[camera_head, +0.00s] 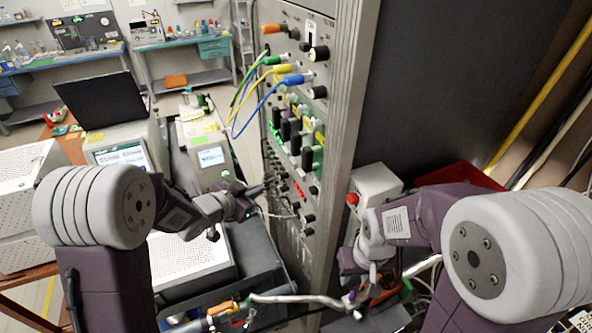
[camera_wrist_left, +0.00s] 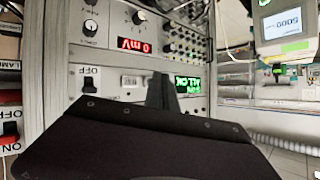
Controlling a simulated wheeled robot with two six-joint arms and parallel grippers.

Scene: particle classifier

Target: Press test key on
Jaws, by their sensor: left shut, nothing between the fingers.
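The rack panel (camera_head: 290,150) stands upright in the middle of the head view, with knobs, plugged cables, black switches and small red and green lights. My left gripper (camera_head: 262,189) is at the lower part of this panel, its fingers shut and empty. In the left wrist view its dark fingers (camera_wrist_left: 160,90) point at the panel, beside a lit green display (camera_wrist_left: 187,86). A red display (camera_wrist_left: 134,46) and a black OFF switch (camera_wrist_left: 85,87) are nearby. I cannot tell which control is the test key, or whether the fingers touch the panel. My right gripper (camera_head: 352,268) hangs low right of the rack, its fingers unclear.
Green, yellow and blue cables (camera_head: 243,100) loop from the upper panel. A white perforated box (camera_head: 190,255) stands below my left arm. A white box with a red button (camera_head: 372,187) is right of the rack. Benches with instruments (camera_head: 185,50) are behind.

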